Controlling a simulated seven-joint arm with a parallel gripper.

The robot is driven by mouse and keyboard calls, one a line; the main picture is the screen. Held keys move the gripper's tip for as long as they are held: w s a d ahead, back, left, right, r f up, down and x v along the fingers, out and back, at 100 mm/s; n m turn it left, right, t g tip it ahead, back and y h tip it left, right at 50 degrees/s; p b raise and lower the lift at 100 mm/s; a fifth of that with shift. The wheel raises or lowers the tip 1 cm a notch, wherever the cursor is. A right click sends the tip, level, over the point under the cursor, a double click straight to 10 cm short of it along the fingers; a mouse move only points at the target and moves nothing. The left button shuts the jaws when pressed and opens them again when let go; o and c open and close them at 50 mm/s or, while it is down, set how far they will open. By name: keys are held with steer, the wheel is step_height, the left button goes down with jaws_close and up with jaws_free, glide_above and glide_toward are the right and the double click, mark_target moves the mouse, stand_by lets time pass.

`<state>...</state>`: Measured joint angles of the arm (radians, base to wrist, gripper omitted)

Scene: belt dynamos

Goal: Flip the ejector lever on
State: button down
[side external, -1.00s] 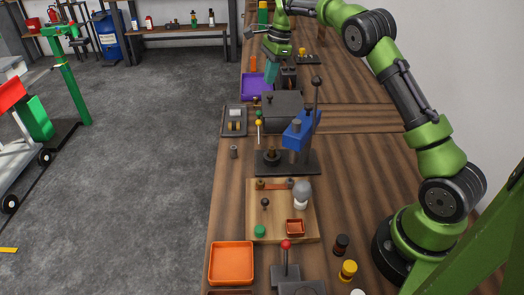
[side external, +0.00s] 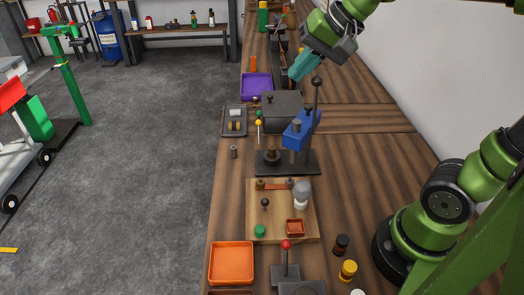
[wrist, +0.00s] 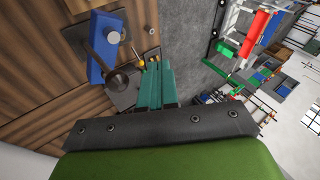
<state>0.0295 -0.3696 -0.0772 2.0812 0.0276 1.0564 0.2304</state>
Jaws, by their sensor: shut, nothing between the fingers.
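No lever is labelled, so I cannot tell for sure which is the ejector lever. A lever with a yellow ball (side external: 258,123) stands upright at the left side of a dark grey box (side external: 283,108). A blue press (side external: 299,130) in front of the box has a tall dark lever (side external: 314,95); the press also shows in the wrist view (wrist: 101,48). A red-knobbed lever (side external: 286,246) stands at the near end. My gripper (side external: 293,77), with teal fingers, is shut and empty in the air by the box's far right side. Its fingers (wrist: 157,66) lie together in the wrist view.
A purple tray (side external: 257,78) lies beyond the box, and a framed dark unit (side external: 235,112) sits to its left. A wooden board (side external: 255,208) with small parts and an orange tray (side external: 231,245) are nearer. The bench at right is mostly clear.

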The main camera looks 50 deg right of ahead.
steer(key=s+a+f+n+t, duration=0.1)
steer(key=s+a+f+n, duration=0.1)
steer(key=s+f+n, duration=0.5)
step_height(320, 180, up, 6)
steer(key=s+m, duration=0.2)
steer(key=n+g+h, duration=0.3)
steer(key=n+g, duration=0.1)
steer(key=n, duration=0.7)
glide_above(259, 131)
steer(key=f, duration=2)
steer(key=shift+s+a+f, duration=0.25)
steer(key=shift+a+f, duration=0.05)
steer(key=shift+f, duration=0.1)
steer(key=shift+w+d+f, duration=0.2)
steer(key=shift+d+f, duration=0.15)
steer(key=shift+f, duration=0.15)
